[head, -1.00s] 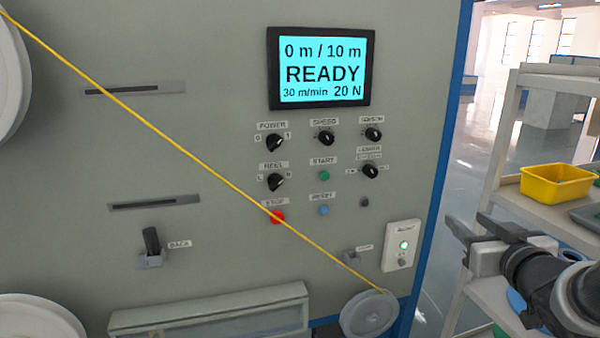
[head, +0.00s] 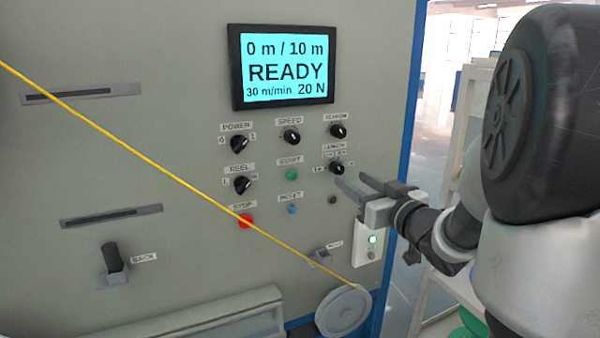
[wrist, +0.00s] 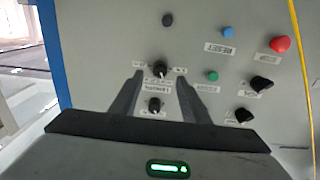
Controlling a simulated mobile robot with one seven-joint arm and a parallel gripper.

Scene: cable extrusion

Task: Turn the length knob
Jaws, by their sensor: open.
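The black length knob (head: 336,168) is on the right of the machine's control panel, under the tension knob (head: 338,131). In the wrist view the length knob (wrist: 160,69) shows between the fingertips, with the tension knob (wrist: 154,104) nearer the palm. My gripper (head: 352,181) is open and empty, just right of and slightly below the length knob in the head view. The fingers point at the panel; I see no clear contact. The screen (head: 284,68) reads 0 m / 10 m, READY, 30 m/min, 20 N.
The green start button (head: 292,174), blue reset button (head: 291,210) and red stop button (head: 246,221) lie left of my gripper. A yellow cable (head: 150,160) runs diagonally to a pulley (head: 343,312). A white box (head: 369,242) sits below the gripper.

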